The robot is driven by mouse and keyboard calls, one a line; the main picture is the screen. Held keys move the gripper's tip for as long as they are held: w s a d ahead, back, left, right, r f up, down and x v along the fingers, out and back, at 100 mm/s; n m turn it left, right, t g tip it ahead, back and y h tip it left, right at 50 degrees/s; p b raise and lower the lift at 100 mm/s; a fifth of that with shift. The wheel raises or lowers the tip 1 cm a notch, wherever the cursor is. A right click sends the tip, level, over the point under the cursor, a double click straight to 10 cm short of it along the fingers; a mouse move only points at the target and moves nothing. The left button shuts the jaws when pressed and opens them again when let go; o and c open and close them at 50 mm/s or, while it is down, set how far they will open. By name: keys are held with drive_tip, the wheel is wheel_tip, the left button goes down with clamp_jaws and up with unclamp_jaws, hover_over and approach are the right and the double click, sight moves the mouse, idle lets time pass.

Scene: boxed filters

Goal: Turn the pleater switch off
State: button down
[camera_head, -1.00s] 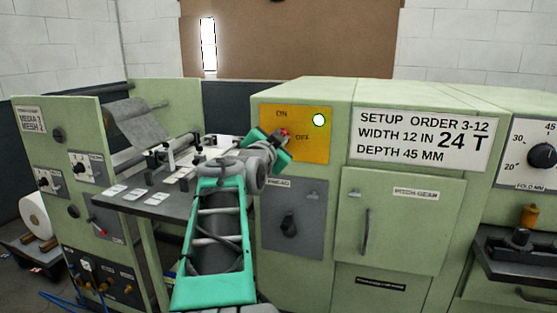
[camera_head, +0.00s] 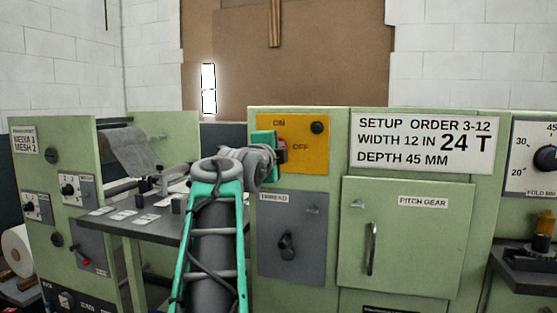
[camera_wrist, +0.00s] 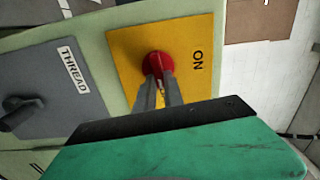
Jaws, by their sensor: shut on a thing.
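The pleater switch is a red knob (camera_wrist: 157,65) on a yellow panel (camera_head: 315,160) of the green machine. The panel is marked ON and OFF. In the head view most of the red knob (camera_head: 282,146) is hidden by my gripper (camera_head: 277,149). In the wrist view my gripper (camera_wrist: 161,90) is shut on the red knob, with its fingers covering the lower part. Which mark the knob points at is hard to tell. The round lamp (camera_head: 317,127) at the panel's upper right is dark.
Below the yellow panel is a grey THREAD panel (camera_head: 309,255) with a dark rotary handle (camera_head: 287,245). To the right are the setup order sign (camera_head: 425,143) and the PITCH GEAR door (camera_head: 420,240). A side table (camera_head: 150,225) with small parts stands at left.

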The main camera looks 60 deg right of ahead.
drive_tip(key=shift+f+m+b, duration=0.1)
drive_tip(key=shift+m+b, duration=0.25)
drive_tip(key=shift+m, duration=0.15)
drive_tip(key=c, duration=1.4)
unclamp_jaws()
drive_tip(key=shift+c, duration=0.2)
drive_tip(key=shift+a, duration=0.1)
drive_tip(key=s+a, duration=0.1)
drive_tip(key=a, duration=0.6)
drive_tip(key=shift+a, duration=0.25)
drive_tip(key=shift+s, duration=0.15)
